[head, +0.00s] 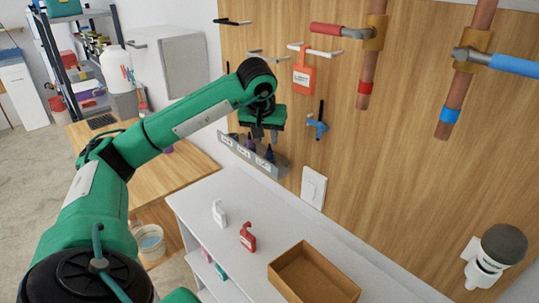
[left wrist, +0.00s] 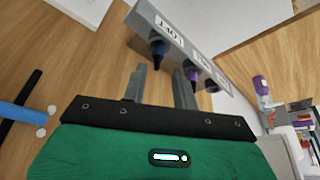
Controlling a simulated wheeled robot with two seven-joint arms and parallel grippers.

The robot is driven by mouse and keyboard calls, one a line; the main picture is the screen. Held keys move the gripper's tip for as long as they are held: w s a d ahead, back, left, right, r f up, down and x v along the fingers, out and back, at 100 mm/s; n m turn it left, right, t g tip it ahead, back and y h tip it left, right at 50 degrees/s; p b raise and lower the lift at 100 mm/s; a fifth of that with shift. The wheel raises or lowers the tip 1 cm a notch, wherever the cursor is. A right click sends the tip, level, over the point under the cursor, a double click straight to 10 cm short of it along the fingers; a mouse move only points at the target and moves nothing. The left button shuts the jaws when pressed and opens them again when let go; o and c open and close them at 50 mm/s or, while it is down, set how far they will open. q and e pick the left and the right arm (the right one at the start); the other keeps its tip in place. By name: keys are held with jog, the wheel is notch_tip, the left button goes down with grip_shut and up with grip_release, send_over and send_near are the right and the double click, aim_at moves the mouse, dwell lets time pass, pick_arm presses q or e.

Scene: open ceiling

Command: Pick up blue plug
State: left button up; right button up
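A dark blue plug (head: 269,154) stands at the right end of a grey wall rack (head: 276,171); it also shows in the left wrist view (left wrist: 157,47). A purple plug (head: 249,143) is beside it and shows in the left wrist view (left wrist: 192,74). A third, dark plug (left wrist: 212,84) is farther along. My left gripper (head: 266,134) hangs just above the rack. In the left wrist view its fingers (left wrist: 160,78) are apart and empty, with the dark blue plug's tip beyond the gap. Whether they touch it I cannot tell. My right gripper is out of view.
A blue-handled part (head: 317,126) hangs on the wooden wall right of the rack, near a red tag (head: 302,79). Pipes with red (head: 328,29) and blue (head: 512,65) handles are farther right. Below, a white shelf top (head: 215,190) bears a cardboard box (head: 313,273) and red and white locks.

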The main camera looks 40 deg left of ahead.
aim_at(269, 148)
pick_arm(q)
jog(key=shift+p+x, duration=1.25)
jog(key=shift+x, duration=1.1)
jog(key=shift+w+d+f, duration=0.1)
jog(key=shift+w+f, duration=0.1)
jog(key=shift+f, duration=0.15)
grip_shut()
